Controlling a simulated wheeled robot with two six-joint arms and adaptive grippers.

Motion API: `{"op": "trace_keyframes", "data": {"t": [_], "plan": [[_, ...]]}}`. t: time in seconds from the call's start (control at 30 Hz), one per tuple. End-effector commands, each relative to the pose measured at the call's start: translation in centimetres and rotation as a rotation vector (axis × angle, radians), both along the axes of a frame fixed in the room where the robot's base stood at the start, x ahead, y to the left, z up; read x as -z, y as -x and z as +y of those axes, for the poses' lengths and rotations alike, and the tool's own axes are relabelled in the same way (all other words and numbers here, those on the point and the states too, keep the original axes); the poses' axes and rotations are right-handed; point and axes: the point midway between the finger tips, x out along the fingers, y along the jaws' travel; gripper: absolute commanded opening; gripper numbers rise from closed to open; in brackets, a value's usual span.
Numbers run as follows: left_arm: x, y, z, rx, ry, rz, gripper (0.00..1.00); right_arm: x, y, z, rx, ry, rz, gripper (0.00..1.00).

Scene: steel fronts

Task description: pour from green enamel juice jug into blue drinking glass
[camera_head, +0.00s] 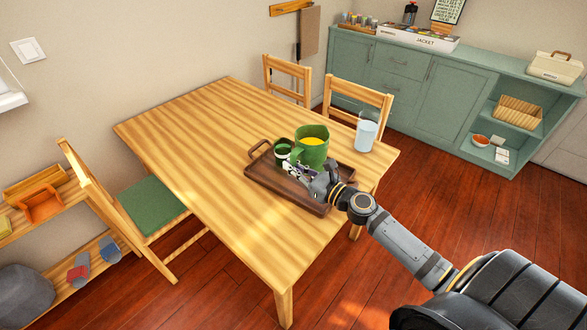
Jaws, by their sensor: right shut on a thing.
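The green enamel juice jug (314,150) holds yellow juice and looks upright over the brown tray (262,173) on the wooden table. Its handle side faces left and toward me. My right gripper (302,173) is at the near side of the jug, shut on it; the fingertips are partly hidden and the exact grip is hard to see. I cannot tell whether the jug touches the tray. The blue drinking glass (366,134) stands upright on the table, right of the jug and apart from it. My left gripper is not in view.
A small dark green mug (282,154) is close to the jug's left side. The wooden table (200,135) is clear to the left of the tray. Chairs (358,99) stand at the far edge and left end. A green sideboard (430,90) is behind.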

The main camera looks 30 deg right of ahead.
Motion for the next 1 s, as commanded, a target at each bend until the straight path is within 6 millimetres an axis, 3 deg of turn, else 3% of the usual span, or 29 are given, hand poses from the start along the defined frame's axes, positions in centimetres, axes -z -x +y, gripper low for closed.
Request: {"op": "trace_keyframes", "data": {"t": [0.23, 0.5, 1.0], "plan": [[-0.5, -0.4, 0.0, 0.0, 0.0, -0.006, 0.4, -0.5, 0.0, 0.1, -0.004, -0.018, 0.005, 0.0], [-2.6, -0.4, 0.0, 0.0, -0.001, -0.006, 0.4, -1.1, 0.3, 0.8, -0.004, -0.159, 0.062, 0.0], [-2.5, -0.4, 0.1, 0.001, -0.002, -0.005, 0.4, -0.8, 0.3, 1.0, -0.004, -0.183, 0.072, 0.0]]}}
